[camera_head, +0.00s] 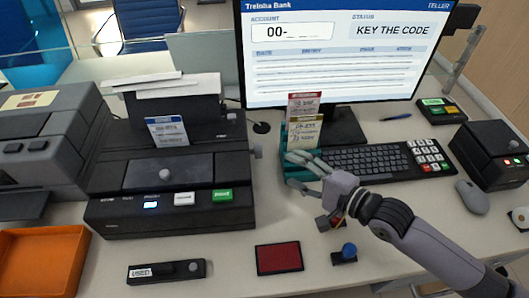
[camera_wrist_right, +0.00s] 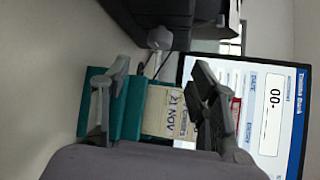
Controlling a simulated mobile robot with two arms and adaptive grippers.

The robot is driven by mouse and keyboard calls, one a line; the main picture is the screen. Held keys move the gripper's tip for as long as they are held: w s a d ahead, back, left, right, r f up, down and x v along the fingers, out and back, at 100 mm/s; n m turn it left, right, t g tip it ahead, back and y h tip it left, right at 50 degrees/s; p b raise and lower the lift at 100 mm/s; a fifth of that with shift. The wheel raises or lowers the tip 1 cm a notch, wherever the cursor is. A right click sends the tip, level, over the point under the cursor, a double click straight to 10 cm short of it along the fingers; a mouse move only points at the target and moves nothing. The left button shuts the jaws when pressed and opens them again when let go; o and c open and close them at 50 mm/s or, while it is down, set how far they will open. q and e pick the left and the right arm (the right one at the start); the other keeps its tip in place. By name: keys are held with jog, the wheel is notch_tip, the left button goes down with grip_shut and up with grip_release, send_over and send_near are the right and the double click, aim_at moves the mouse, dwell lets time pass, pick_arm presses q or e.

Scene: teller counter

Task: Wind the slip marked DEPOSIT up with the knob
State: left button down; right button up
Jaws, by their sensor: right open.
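A slip with a blue heading (camera_head: 168,131) stands upright at the black printer (camera_head: 190,205); its wording is too small to read. A grey knob (camera_head: 257,152) sticks out of the printer's right side and also shows in the right wrist view (camera_wrist_right: 160,38). A slip with a red heading (camera_head: 304,101) and a cream slip (camera_head: 304,135) stand in a teal holder (camera_head: 298,173). The cream slip shows "21 NOV" in the wrist view. No DEPOSIT marking is legible. My right gripper (camera_head: 294,168) is open, its fingers on either side of the holder and cream slip. My left gripper is out of view.
A monitor (camera_head: 337,50) reading "KEY THE CODE" stands behind the keyboard (camera_head: 368,161). A keypad (camera_head: 428,156) sits at its right. A red pad (camera_head: 279,259), a blue-topped stamp (camera_head: 346,253) and a USED box (camera_head: 168,271) lie at the front. An orange tray (camera_head: 42,262) is at left.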

aim_at(256, 151)
jog(key=x, duration=1.1)
jog(key=shift+w, duration=0.1)
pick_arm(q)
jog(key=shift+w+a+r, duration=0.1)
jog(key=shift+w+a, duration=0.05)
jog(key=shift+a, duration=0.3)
pick_arm(e)
jog(key=shift+c, duration=0.4)
